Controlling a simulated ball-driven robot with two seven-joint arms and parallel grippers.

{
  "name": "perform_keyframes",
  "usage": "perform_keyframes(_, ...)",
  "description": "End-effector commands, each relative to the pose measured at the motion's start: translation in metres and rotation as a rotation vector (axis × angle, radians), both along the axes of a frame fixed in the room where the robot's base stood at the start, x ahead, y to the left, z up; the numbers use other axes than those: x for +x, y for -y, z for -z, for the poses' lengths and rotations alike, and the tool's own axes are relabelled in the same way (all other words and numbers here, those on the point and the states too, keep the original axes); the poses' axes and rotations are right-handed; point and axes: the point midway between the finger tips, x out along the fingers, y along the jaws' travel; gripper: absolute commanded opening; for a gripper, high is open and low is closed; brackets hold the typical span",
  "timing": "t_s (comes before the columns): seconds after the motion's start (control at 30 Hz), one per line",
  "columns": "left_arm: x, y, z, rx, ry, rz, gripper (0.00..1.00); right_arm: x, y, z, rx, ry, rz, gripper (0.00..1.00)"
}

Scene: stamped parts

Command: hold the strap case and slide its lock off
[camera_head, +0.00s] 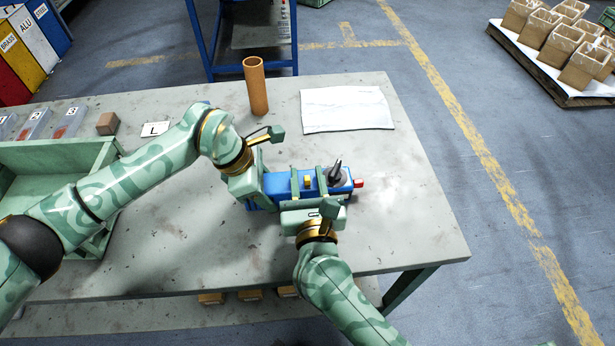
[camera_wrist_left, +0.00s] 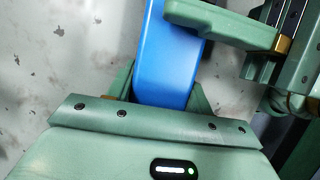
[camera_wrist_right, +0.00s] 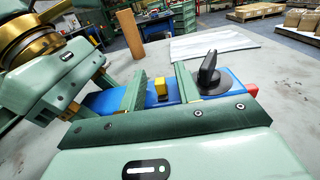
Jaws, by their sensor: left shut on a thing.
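The strap case is a long blue box (camera_head: 280,185) lying on the table, also seen in the left wrist view (camera_wrist_left: 165,60). A small yellow block (camera_wrist_right: 160,87) sits on its top. A black upright knob (camera_wrist_right: 209,72) stands near its right end, where a red piece (camera_head: 358,183) sticks out. I cannot tell which piece is the lock. My left gripper (camera_head: 266,188) is shut on the case's left end. My right gripper (camera_wrist_right: 161,84) is open over the case, its fingers either side of the yellow block with gaps. The case's underside is hidden.
An orange-brown cylinder (camera_head: 256,86) and a white sheet (camera_head: 346,109) stand behind the case. A green tray (camera_head: 60,155), a brown block (camera_head: 108,123) and an "L" card (camera_head: 155,129) are at left. The table (camera_head: 420,215) is clear to the right.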

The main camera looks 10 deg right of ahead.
Motion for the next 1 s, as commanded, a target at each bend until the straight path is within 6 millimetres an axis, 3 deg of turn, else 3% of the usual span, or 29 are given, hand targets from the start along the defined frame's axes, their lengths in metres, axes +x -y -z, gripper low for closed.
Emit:
perform_keyframes(0.17, -0.001, 0.000, 0.001, 0.002, -0.002, 0.001, 0.17, -0.018, 0.000, 0.002, -0.001, -0.003, -0.001, 0.33)
perform_keyframes(0.4, -0.001, 0.000, 0.001, 0.002, -0.003, 0.001, 0.17, -0.074, 0.000, 0.002, -0.002, -0.004, -0.002, 0.33)
perform_keyframes(0.6, -0.001, 0.000, 0.001, 0.002, -0.003, 0.002, 0.17, -0.109, 0.000, 0.001, -0.001, -0.002, -0.001, 0.33)
perform_keyframes(1.0, -0.001, 0.000, 0.001, 0.001, -0.003, 0.002, 0.17, -0.120, 0.000, 0.001, 0.001, -0.001, 0.000, 0.33)
